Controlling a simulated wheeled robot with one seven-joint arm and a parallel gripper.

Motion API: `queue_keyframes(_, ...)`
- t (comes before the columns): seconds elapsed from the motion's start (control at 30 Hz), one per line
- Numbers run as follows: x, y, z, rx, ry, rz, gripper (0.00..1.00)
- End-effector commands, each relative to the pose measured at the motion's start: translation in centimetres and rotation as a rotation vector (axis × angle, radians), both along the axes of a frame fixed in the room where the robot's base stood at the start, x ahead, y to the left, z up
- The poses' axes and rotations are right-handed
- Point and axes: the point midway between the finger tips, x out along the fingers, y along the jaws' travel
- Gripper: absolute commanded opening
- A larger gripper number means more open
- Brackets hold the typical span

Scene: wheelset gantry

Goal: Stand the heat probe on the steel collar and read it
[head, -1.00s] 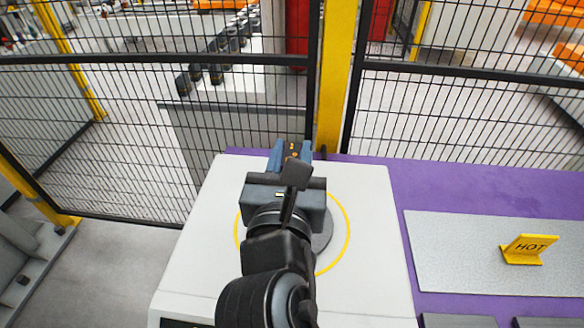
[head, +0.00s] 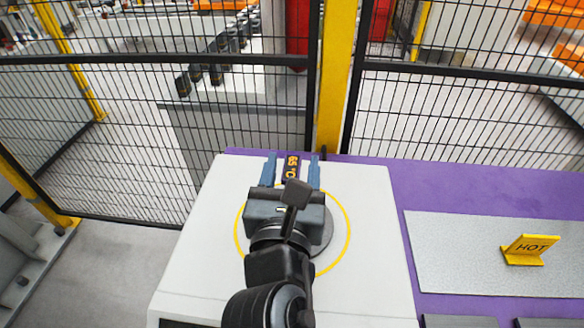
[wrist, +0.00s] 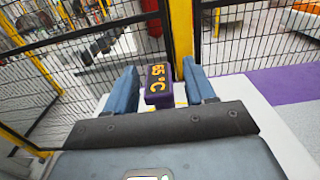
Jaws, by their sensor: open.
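The heat probe (head: 291,168) is a small dark block with an orange display that reads 65 °C. In the wrist view the probe (wrist: 158,92) is between the two blue fingers, with a gap on each side. My gripper (head: 291,160) is open around it, over the white machine top. A grey round piece (head: 326,234), perhaps the steel collar, shows at the right of my wrist inside a yellow ring. Most of it is hidden under my gripper and arm. What the probe's foot rests on is hidden.
The white machine top (head: 375,230) is clear around the yellow ring (head: 347,222). At the right a grey plate (head: 450,250) with a yellow HOT sign (head: 528,249) lies on a purple surface (head: 480,190). A black mesh fence with a yellow post (head: 335,80) stands behind.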

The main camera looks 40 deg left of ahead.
Motion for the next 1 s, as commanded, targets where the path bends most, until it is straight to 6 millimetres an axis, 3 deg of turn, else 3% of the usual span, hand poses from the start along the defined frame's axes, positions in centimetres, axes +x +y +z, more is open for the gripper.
queue_keyframes(0.23,-1.5,-0.9,0.1,0.0,0.001,0.001,0.55)
queue_keyframes(0.7,-9.0,-5.4,0.1,-0.001,0.001,0.001,0.55)
queue_keyframes(1.0,-10.3,-6.3,0.3,0.0,0.0,0.0,0.55)
